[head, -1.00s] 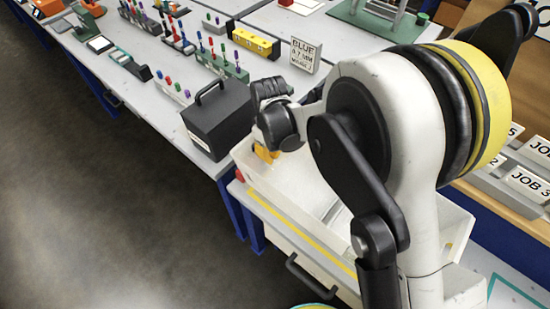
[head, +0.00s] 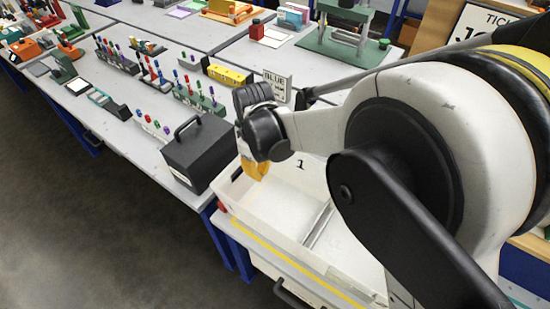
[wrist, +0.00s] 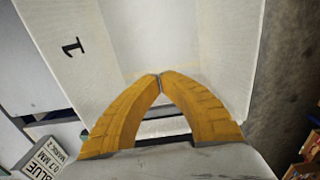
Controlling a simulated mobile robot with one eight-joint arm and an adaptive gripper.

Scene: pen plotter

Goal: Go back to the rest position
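My gripper (head: 256,172) hangs above the left end of a white tray (head: 285,248) marked 1. Its two yellow fingers meet at the tips in the wrist view (wrist: 160,76), with nothing between them. The tray floor in front of the fingers looks empty in the wrist view. My white and black arm covers the right part of the head view and hides part of the tray.
A black case (head: 199,152) with a handle stands just left of the tray. Behind it are pen racks (head: 200,98), a yellow block (head: 229,75) and a BLUE sign (head: 277,84). A green-based press (head: 345,42) stands farther back. Open floor (head: 70,220) lies at left.

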